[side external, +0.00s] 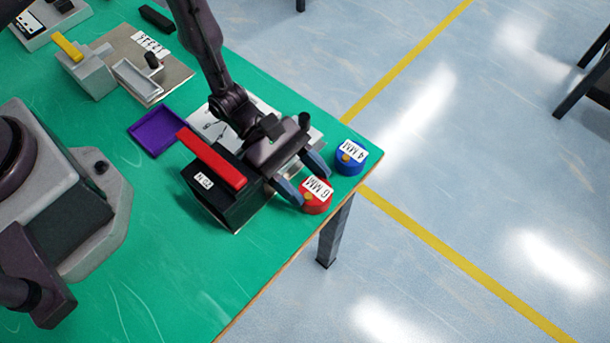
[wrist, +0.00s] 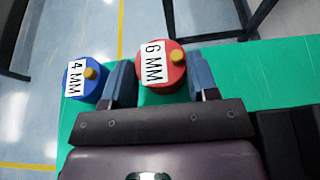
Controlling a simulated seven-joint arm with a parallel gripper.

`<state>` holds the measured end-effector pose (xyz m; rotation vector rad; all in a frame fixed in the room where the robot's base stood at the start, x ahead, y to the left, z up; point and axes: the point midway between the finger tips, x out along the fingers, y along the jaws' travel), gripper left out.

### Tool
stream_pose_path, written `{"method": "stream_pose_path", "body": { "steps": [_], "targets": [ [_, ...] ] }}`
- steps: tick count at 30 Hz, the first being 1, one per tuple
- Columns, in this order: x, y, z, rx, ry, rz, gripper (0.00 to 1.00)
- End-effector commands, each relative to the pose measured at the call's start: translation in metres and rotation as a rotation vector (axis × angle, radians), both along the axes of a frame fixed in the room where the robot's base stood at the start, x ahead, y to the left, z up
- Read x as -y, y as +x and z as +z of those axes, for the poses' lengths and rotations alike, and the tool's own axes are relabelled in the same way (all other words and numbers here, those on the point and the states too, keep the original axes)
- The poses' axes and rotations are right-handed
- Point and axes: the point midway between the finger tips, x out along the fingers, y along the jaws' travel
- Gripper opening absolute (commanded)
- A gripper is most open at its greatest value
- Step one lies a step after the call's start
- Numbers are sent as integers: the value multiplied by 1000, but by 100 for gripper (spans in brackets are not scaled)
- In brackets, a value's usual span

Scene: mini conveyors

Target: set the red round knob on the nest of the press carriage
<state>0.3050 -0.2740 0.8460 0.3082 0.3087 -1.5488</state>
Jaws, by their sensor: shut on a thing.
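The red round knob (side external: 317,204) has a white 6 MM label and a small yellow peg on top. It sits near the edge of the green table. It also shows in the wrist view (wrist: 152,88). My gripper (side external: 311,187) reaches down at it, with its two blue-grey fingers on either side of the knob, shut on it. The wrist view shows the knob between the fingertips (wrist: 160,80). I cannot tell for sure which fixture is the press carriage; a plate with a grey slotted block (side external: 138,80) stands at the upper left, and its nest is not clear.
A blue round knob (side external: 350,168) labelled 4 MM stands close beside my gripper, near the table edge. A black box with a red bar (side external: 212,160) stands left of my gripper. A purple tray (side external: 156,132) and a grey block with a yellow bar (side external: 88,75) lie farther left.

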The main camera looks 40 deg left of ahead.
Motion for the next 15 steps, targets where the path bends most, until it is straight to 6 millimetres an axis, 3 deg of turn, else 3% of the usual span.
{"method": "stream_pose_path", "body": {
  "steps": [12, 13, 15],
  "targets": [
    [0, 0, -6, 0, -1, 1, 30],
    [0, 0, -6, 0, -1, 1, 61],
    [0, 0, -6, 0, -1, 1, 77]
  ]
}}
